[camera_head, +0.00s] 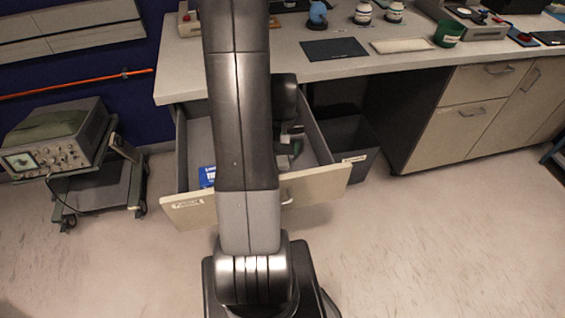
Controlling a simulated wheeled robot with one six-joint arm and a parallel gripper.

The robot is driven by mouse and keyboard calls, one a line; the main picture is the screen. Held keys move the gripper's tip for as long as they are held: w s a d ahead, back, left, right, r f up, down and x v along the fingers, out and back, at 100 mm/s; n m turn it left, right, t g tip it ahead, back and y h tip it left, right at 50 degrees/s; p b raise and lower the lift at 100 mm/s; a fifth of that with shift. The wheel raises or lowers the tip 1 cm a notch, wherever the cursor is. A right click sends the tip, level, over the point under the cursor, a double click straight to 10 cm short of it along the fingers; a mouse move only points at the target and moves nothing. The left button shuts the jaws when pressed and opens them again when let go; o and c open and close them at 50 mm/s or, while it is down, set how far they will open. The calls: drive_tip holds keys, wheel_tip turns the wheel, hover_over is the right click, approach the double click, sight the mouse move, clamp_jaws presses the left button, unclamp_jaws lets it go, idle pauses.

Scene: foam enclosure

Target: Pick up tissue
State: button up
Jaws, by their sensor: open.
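A blue packet with white lettering (207,176), which looks like the tissue, lies in the left part of an open drawer (325,185). My arm crosses in front of it and hides its right side. My gripper (287,150) shows partly to the right of my arm, over or inside the drawer. It is open and apart from the packet, to its right. Its fingers are small and partly hidden, and I see nothing held in them.
The counter (285,65) above holds a dark mat (334,48), a green cup (448,33) and several small items. A dark bin (348,150) stands right of the drawer. An oscilloscope (55,140) sits on a cart at left. The front floor is clear.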

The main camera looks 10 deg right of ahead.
sight(282, 160)
drive_tip(key=shift+s+f, duration=0.1)
drive_tip(key=shift+f, duration=2)
drive_tip(key=c, duration=1.1)
